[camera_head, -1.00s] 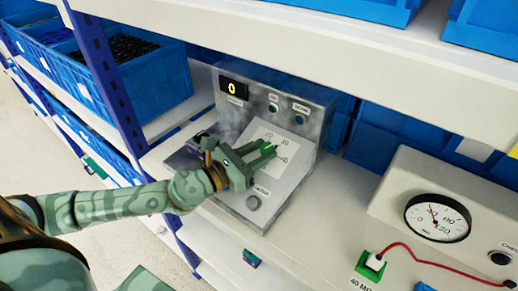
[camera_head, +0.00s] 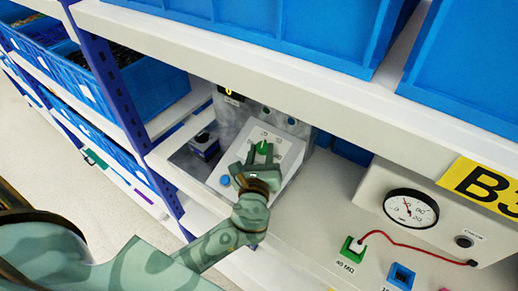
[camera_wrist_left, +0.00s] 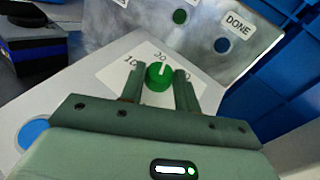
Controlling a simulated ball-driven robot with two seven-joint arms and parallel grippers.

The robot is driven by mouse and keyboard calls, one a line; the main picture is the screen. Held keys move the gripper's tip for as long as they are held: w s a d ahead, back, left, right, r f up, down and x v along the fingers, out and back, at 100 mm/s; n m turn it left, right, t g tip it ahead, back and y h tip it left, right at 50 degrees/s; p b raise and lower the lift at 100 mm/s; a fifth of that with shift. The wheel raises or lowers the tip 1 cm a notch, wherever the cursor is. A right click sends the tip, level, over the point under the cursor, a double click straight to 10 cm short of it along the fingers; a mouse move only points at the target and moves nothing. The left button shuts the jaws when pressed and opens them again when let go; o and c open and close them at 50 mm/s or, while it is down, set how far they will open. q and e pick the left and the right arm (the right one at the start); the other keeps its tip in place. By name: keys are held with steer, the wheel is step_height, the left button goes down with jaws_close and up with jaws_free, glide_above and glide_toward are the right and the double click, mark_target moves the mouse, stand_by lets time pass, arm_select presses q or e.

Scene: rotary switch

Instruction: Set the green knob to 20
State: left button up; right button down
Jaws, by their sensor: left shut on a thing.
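The green knob (camera_head: 263,148) sits on a white dial plate on the sloped front of a grey control box (camera_head: 287,155). In the left wrist view the knob (camera_wrist_left: 159,75) has a white mark pointing up at the label 20 (camera_wrist_left: 160,57). The label 10 (camera_wrist_left: 130,63) is to its left; the label at right is partly hidden by a finger. My left gripper (camera_head: 257,160) is shut on the knob, one finger on each side. It also shows in the left wrist view (camera_wrist_left: 158,88). My right gripper is not in view.
A blue button (camera_head: 225,180) is at the panel's lower left. A DONE label (camera_wrist_left: 238,24) sits above another blue button (camera_wrist_left: 222,45) on the upright face. A dark blue-black block (camera_head: 205,146) stands left. A shelf edge (camera_head: 270,58) overhangs; a gauge box (camera_head: 385,190) stands right.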

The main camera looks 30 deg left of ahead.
arm_select(q)
steer(key=shift+w+d+n+g+y, duration=0.15)
steer(key=shift+n+g+y, duration=0.45)
steer(key=shift+n+y, duration=0.35)
steer(key=shift+r+n+y, duration=0.1)
steer(key=shift+n+y, duration=0.15)
steer(key=shift+n, duration=0.1)
steer(key=o, duration=1)
steer(key=shift+c, duration=0.2)
steer(key=shift+g, duration=0.3)
